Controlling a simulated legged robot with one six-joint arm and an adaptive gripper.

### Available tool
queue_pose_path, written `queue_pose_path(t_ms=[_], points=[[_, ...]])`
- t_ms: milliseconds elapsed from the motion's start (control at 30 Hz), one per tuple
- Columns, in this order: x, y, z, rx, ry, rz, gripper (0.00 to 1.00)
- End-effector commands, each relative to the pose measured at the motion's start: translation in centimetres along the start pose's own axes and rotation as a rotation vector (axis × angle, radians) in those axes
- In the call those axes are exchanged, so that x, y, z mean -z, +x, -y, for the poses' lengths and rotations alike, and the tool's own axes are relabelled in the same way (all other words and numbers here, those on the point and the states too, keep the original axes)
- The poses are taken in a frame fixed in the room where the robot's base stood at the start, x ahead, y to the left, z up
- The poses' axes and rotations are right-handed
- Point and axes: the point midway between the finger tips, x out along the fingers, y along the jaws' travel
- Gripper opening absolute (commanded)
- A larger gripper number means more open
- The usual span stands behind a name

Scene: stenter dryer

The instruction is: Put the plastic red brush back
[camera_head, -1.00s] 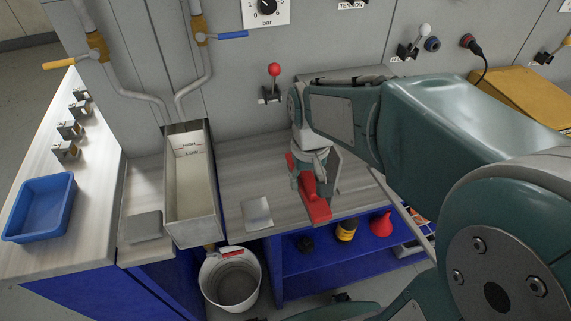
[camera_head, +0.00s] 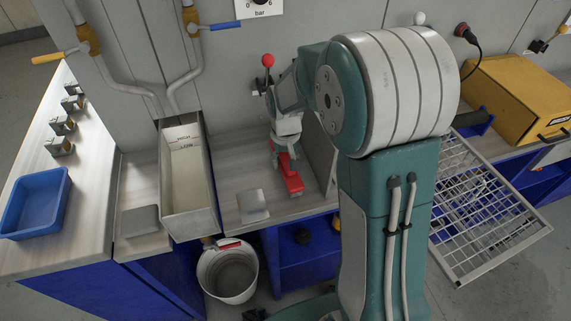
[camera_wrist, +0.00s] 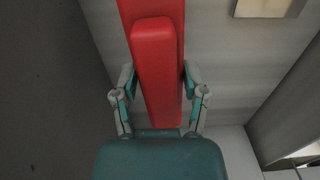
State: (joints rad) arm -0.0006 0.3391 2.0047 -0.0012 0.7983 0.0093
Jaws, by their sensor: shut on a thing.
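The red plastic brush (camera_head: 290,175) is at the wooden counter between the metal trough and the grey panel, below my gripper (camera_head: 283,153) in the head view. In the wrist view the brush (camera_wrist: 157,70) runs up from between the two fingers of my gripper (camera_wrist: 158,92), its long red body filling the middle. The fingers are closed against its sides. Whether the brush touches the counter is hard to tell. My arm hides part of the counter to the right.
A metal trough (camera_head: 188,185) stands to the left, with a white bucket (camera_head: 228,273) below. A flat metal plate (camera_head: 252,206) lies beside the brush. A red-knobbed lever (camera_head: 267,62) rises behind. A blue tray (camera_head: 36,203) and a wire rack (camera_head: 480,215) flank the area.

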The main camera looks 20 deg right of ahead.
Motion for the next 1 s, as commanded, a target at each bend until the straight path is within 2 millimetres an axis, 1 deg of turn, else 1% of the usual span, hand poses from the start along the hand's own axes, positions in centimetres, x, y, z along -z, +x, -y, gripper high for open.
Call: queue_pose_path(t_ms=[33, 100, 367, 400, 467, 867, 933, 1000], points=[[-0.1, 1.0, 0.0, 0.000, 0.000, 0.005, 0.00], [-0.1, 1.7, 0.0, 0.000, 0.000, 0.003, 0.00], [-0.1, 1.8, 0.0, 0.000, 0.000, 0.000, 0.00], [-0.1, 1.9, 0.0, 0.000, 0.000, 0.000, 0.66], [-0.1, 1.9, 0.0, 0.000, 0.000, 0.000, 0.91], [-0.1, 1.8, 0.0, 0.000, 0.000, 0.000, 0.91], [0.0, 1.5, 0.0, 0.000, 0.000, -0.001, 0.91], [0.0, 0.7, 0.0, 0.000, 0.000, -0.003, 0.91]])
